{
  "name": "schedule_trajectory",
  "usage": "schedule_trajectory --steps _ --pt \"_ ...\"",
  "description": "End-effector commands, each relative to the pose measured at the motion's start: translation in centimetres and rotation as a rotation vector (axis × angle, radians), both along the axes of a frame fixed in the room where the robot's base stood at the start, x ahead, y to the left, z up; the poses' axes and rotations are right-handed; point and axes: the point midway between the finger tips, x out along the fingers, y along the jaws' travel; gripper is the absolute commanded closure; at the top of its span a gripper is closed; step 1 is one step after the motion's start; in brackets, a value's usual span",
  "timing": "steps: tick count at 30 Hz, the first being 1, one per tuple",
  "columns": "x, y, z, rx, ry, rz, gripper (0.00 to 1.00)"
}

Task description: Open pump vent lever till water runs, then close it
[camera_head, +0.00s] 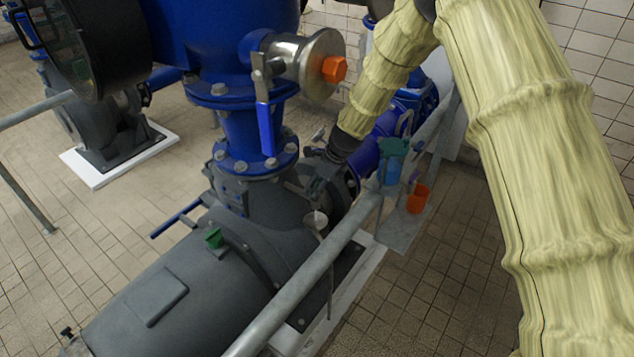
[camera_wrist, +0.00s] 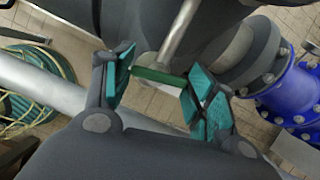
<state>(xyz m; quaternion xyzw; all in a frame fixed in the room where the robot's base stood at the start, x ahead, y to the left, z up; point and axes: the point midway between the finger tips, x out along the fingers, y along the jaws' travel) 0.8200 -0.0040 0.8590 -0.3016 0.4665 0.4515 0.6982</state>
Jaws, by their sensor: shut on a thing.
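In the wrist view a small green lever piece (camera_wrist: 158,76) sits at the end of a pale metal stem (camera_wrist: 180,30). The teal-padded fingers of my gripper (camera_wrist: 160,85) are on either side of it, shut on it. In the head view my gripper (camera_head: 318,172) is partly seen beyond the pale sleeve of my arm, low beside the dark grey pump (camera_head: 190,270). The lever cannot be made out there. A small metal funnel (camera_head: 315,219) on a thin pipe stands just in front of my gripper. No running water can be seen in either view.
A grey rail (camera_head: 310,275) runs along the pump's near side. A valve with a blue handle (camera_head: 265,128) and an orange cap (camera_head: 334,68) is above. An orange cup (camera_head: 418,198) hangs by the rail. A green hose coil (camera_wrist: 35,85) lies left in the wrist view.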

Motion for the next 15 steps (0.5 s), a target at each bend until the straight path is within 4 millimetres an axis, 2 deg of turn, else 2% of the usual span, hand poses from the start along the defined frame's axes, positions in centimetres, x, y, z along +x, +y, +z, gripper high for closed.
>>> schedule_trajectory --steps 15 --pt "0.25 -0.09 0.03 0.000 0.000 0.380 0.67"
